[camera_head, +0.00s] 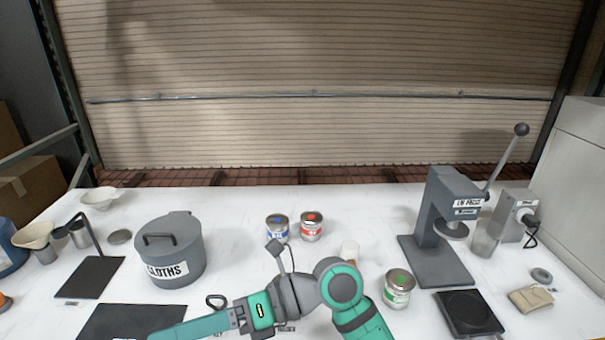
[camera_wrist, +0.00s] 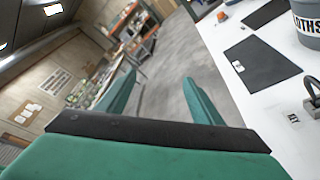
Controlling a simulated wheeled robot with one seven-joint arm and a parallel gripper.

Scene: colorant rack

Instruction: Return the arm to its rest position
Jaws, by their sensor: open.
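My gripper (camera_wrist: 160,90) shows in the wrist view as two green fingers standing apart, with only the floor and background between them. It is open and empty. In the head view my green and grey arm is folded low across the front of the white table (camera_head: 345,215). There my gripper (camera_head: 180,328) points left along the table's front, near a dark mat (camera_head: 125,320) and in front of the grey CLOTHS bin (camera_head: 175,255). Its fingertips are near the bottom edge of the head view.
A blue-label can (camera_head: 277,228) and a red-label can (camera_head: 311,227) stand behind my arm. A green-label can (camera_head: 397,290) stands just right of my elbow. A lever press (camera_head: 440,225) and black scale (camera_head: 468,312) are at right. The wrist view shows open floor (camera_wrist: 165,60) beyond the table.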

